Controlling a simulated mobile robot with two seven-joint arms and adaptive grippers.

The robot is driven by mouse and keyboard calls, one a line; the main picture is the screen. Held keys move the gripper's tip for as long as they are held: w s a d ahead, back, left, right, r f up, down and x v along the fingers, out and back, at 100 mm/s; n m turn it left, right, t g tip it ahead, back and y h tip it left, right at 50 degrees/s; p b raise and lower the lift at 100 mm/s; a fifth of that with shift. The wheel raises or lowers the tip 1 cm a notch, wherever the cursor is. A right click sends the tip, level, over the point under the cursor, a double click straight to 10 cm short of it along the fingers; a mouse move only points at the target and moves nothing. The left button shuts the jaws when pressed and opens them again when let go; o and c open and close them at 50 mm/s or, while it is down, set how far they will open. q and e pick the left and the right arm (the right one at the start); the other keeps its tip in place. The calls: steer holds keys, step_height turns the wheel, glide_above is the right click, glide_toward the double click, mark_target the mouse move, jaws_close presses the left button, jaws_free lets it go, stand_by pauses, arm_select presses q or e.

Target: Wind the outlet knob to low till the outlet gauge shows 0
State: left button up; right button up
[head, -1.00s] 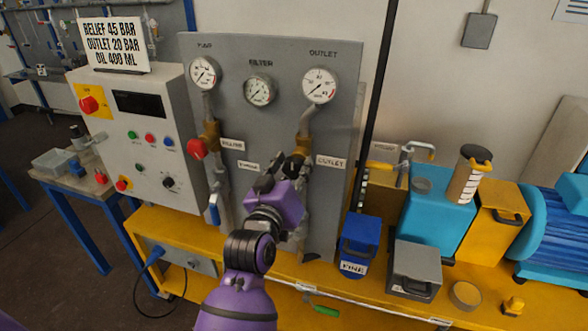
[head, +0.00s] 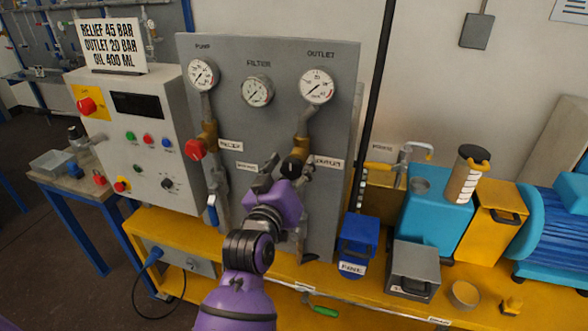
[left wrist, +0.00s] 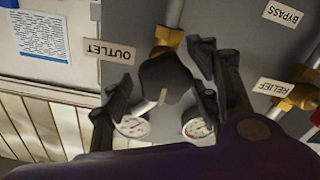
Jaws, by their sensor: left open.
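The outlet knob (head: 292,166) is black and sits on the brass valve beside the OUTLET label (head: 329,162), below the outlet gauge (head: 317,87). The gauge is a white round dial; its needle is too small to read surely. My left gripper (head: 277,172) is open in front of the panel, close to the knob. In the left wrist view the dark knob (left wrist: 166,78) lies between the spread fingers of the gripper (left wrist: 157,92). I cannot tell whether either finger touches it. My right gripper is not in view.
The red relief knob (head: 196,149) and a blue-handled valve (head: 212,210) are left of my gripper on the same grey panel (head: 272,52). The pump gauge (head: 202,75) and filter gauge (head: 257,92) are above. A blue container (head: 357,243) stands to the right on the yellow bench.

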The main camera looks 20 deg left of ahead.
mark_target(295, 161)
arm_select(q)
steer(key=r, duration=0.9)
steer(key=shift+d, duration=0.2)
steer(key=shift+d+r, duration=0.15)
steer(key=shift+r, duration=0.35)
steer(key=shift+a, duration=0.25)
